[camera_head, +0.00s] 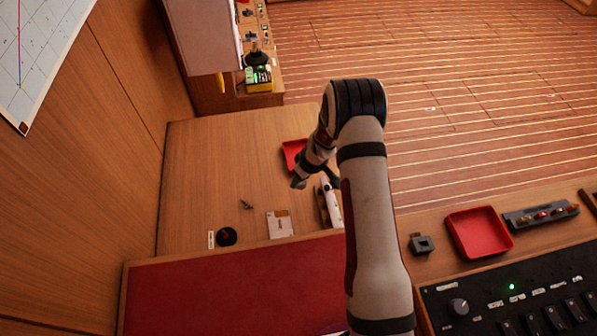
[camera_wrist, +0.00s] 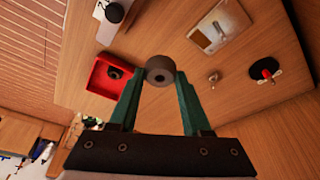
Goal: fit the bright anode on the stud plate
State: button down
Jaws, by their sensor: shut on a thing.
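My gripper (camera_wrist: 160,84) has two green fingers shut on a dull grey-brown ring (camera_wrist: 160,69) with a dark central hole. The ring is held at the fingertips, with the tabletop behind it. In the head view my gripper (camera_head: 301,181) is over the wooden table, and the ring cannot be made out. A pale square plate (camera_wrist: 228,22) lies flat on the table, apart from the ring; it also shows in the head view (camera_head: 280,229). I cannot tell for sure that it is the stud plate. A small metal fitting (camera_wrist: 213,79) lies near it.
A red tray (camera_wrist: 98,101) holds a dark round piece (camera_wrist: 115,73). A black disc (camera_wrist: 276,70) with a red knob lies right of the fitting. A white device (camera_wrist: 115,11) stands near the tray. Another red tray (camera_head: 510,237) and a switch panel (camera_head: 460,325) are at right.

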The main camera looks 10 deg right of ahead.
jog(key=s+a+f+n+g+y, duration=0.1)
jog(key=s+a+n+g+y, duration=0.1)
jog(key=s+a+n, duration=0.6)
jog(key=n, duration=0.2)
send_over(282, 224)
jog(key=shift+f, duration=2.5)
jog(key=shift+w+f, duration=0.1)
jog(key=shift+f, duration=0.1)
jog(key=shift+f, duration=1.6)
jog(key=shift+c, duration=1.4)
grip_release()
